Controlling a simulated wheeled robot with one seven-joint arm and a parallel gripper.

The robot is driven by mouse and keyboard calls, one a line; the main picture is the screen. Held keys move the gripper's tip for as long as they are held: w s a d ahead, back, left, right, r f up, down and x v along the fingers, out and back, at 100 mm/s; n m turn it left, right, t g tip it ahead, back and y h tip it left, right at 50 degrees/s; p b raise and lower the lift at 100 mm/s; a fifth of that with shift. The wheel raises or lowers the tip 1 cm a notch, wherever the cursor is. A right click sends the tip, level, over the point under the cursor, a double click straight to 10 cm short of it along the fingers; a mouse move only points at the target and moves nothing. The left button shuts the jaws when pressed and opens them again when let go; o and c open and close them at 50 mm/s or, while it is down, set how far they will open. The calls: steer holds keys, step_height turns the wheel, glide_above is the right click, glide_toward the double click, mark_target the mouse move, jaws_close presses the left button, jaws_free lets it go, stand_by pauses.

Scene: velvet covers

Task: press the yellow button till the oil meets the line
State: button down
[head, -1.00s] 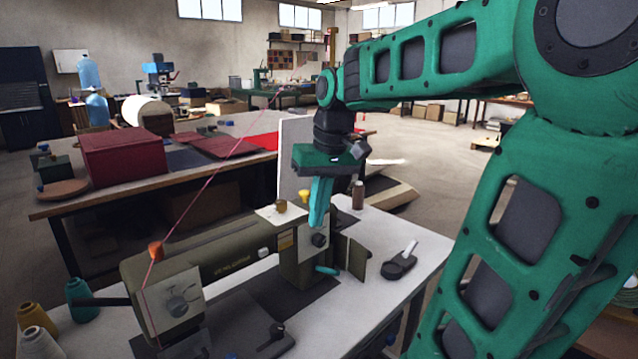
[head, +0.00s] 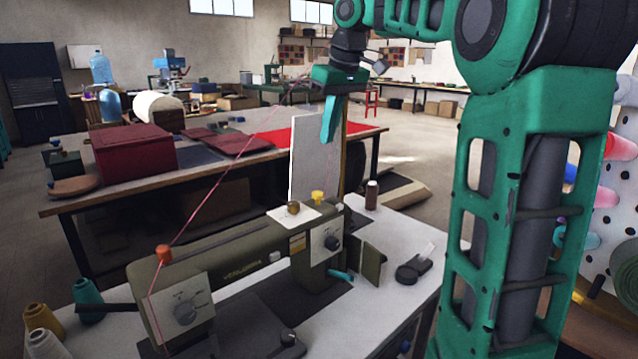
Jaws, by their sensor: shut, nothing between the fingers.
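The yellow button (head: 318,197) stands on top of the right end of the olive sewing machine (head: 237,262), beside a brown-gold knob (head: 293,208). A small amber-coloured patch (head: 297,243) shows on the machine's front below the knob; it may be the oil window, but I cannot make out an oil level or a line. My gripper (head: 327,138) is shut and empty, its teal fingers pointing down. In the picture it hangs above the button, clearly apart from it.
A white upright panel (head: 303,160) stands behind the machine's right end. A pink thread (head: 222,180) rises from the orange knob (head: 163,254) across the scene. A brown spool (head: 371,195) and a dark tool (head: 413,270) are on the white table at right.

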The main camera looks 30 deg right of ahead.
steer(key=shift+f, duration=0.1)
glide_above(317, 192)
steer(key=s, duration=0.1)
step_height(317, 192, down, 12)
steer(key=shift+s+d+r, duration=0.1)
steer(key=shift+f, duration=0.8)
